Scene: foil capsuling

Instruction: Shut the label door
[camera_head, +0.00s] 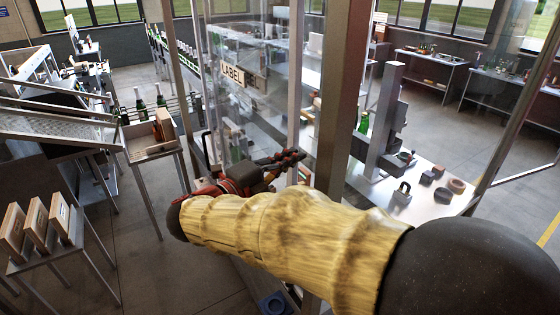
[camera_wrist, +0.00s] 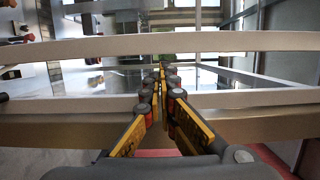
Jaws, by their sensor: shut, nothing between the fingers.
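The label door is a clear panel in a metal frame, with a sign reading LABEL (camera_head: 232,75) on it. It stands left of a thick metal post (camera_head: 338,95) in the head view. My gripper (camera_head: 303,155) is shut and empty, its fingers pointing right in front of the clear panelling. In the wrist view my gripper (camera_wrist: 162,72) has its fingertips together, over pale horizontal frame bars (camera_wrist: 80,104). I cannot tell whether the fingers touch the door or its frame. My arm hides the lower part of the enclosure, and how far the door stands open is unclear.
Inside the enclosure is a white worktop (camera_head: 425,208) with small dark fittings and an upright metal column (camera_head: 382,120). At left are a small table with wooden boxes (camera_head: 38,228) and a conveyor with green bottles (camera_head: 140,101). Open floor (camera_head: 160,265) lies between.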

